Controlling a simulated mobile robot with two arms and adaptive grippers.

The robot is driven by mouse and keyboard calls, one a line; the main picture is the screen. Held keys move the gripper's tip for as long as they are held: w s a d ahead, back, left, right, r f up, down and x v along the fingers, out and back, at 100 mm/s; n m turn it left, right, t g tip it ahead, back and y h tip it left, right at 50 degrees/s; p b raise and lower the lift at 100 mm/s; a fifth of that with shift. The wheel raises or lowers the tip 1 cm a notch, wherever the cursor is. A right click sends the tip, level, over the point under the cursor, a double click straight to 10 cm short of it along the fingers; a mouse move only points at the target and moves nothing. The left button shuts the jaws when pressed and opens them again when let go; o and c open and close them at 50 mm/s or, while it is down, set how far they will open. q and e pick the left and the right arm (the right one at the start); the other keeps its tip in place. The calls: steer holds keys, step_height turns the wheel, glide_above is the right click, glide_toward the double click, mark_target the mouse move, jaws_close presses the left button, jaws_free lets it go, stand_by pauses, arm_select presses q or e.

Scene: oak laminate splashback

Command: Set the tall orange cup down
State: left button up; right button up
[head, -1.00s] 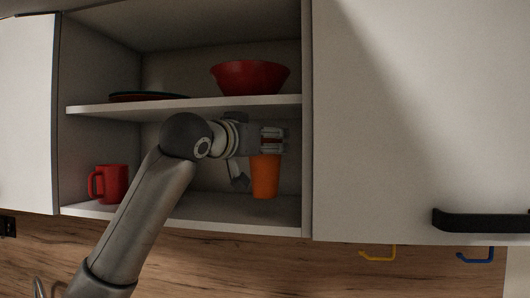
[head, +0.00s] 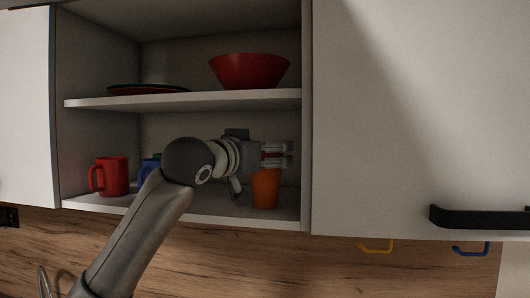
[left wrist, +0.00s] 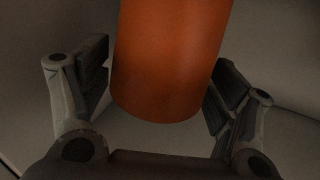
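The tall orange cup (head: 265,190) is at the right of the cabinet's lower compartment, upright in the head view. My left gripper (head: 275,154) is at its upper part. The cup's top is hidden by the gripper in the head view. My right gripper is not in view.
A red mug (head: 112,176) and a partly hidden blue mug (head: 149,167) stand left on the lower board. A red bowl (head: 248,71) and dark plates (head: 148,89) are on the upper shelf (head: 190,101), close above my gripper. The cabinet's side panel (head: 307,130) is just right.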

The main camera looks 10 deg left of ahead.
arm_select(q)
steer(key=shift+r, duration=0.15)
steer(key=b+v, duration=0.7)
steer(key=v, duration=0.5)
